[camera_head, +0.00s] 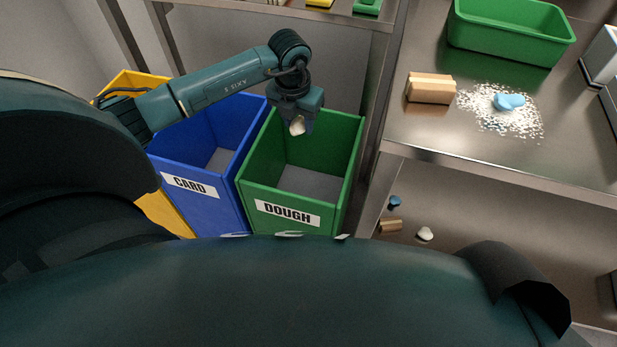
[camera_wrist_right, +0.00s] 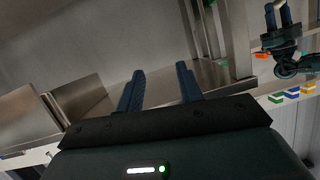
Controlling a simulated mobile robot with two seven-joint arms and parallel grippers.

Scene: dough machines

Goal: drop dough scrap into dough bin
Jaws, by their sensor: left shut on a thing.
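The dough bin (camera_head: 287,212) is a green open box with a white DOUGH label in the head view. My left gripper (camera_head: 296,122) is over its opening, pointing down. It is shut on a pale dough scrap (camera_head: 297,126), which shows between the fingertips above the bin's grey floor. My right gripper (camera_wrist_right: 160,88) shows in the right wrist view with its two fingers apart and nothing between them.
A blue CARD bin (camera_head: 215,204) stands left of the dough bin, with a yellow bin (camera_head: 165,212) beyond it. At right, a metal table (camera_head: 430,135) holds a green tray (camera_head: 510,45), a brown block (camera_head: 431,88) and a blue lump (camera_head: 509,101) on white crumbs. Small pieces lie below.

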